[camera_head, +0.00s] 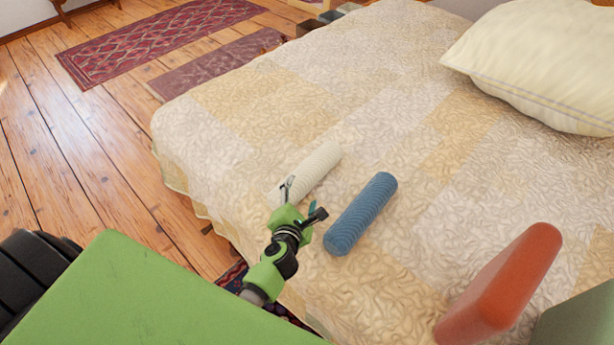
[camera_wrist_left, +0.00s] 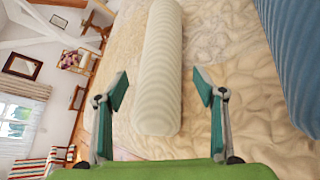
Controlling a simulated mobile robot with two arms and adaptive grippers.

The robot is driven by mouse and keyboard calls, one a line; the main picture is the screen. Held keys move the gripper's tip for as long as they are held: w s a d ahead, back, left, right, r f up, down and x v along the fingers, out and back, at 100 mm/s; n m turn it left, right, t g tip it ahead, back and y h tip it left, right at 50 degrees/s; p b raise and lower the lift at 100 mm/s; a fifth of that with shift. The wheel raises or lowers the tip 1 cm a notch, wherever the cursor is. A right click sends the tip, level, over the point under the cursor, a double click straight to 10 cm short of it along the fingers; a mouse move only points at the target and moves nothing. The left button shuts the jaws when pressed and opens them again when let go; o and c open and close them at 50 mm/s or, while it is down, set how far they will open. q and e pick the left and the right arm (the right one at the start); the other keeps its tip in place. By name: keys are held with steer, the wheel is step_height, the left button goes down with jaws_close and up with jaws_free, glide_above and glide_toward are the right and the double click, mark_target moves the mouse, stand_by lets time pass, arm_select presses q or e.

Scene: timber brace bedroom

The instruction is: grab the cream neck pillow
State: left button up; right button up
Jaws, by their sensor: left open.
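The cream neck pillow (camera_head: 312,170) is a ribbed cylinder lying on the bed. In the left wrist view the cream pillow (camera_wrist_left: 160,70) runs lengthwise away from me, its near end between the two fingers. My left gripper (camera_head: 298,200) is at the near end of the cream pillow in the head view and hides part of it. In the left wrist view the left gripper (camera_wrist_left: 162,92) is open, one finger on each side of the pillow, with a gap on both sides. My right gripper is not in view.
A blue ribbed cylinder (camera_head: 360,214) lies close to the right of the cream one; it also shows in the left wrist view (camera_wrist_left: 295,50). An orange-red block (camera_head: 500,285) is at lower right. A large pillow (camera_head: 540,65) is at the bed's (camera_head: 400,90) upper right.

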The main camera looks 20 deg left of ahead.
mark_target(307, 181)
arm_select(q)
steer(key=x, duration=0.4)
steer(key=shift+b, duration=0.3)
steer(key=x, duration=0.2)
steer(key=b+x, duration=0.1)
steer(key=x, duration=0.2)
steer(key=shift+d+f+b, duration=0.1)
steer(key=shift+d+b, duration=0.15)
steer(key=shift+b, duration=0.05)
steer(key=c, duration=1.1)
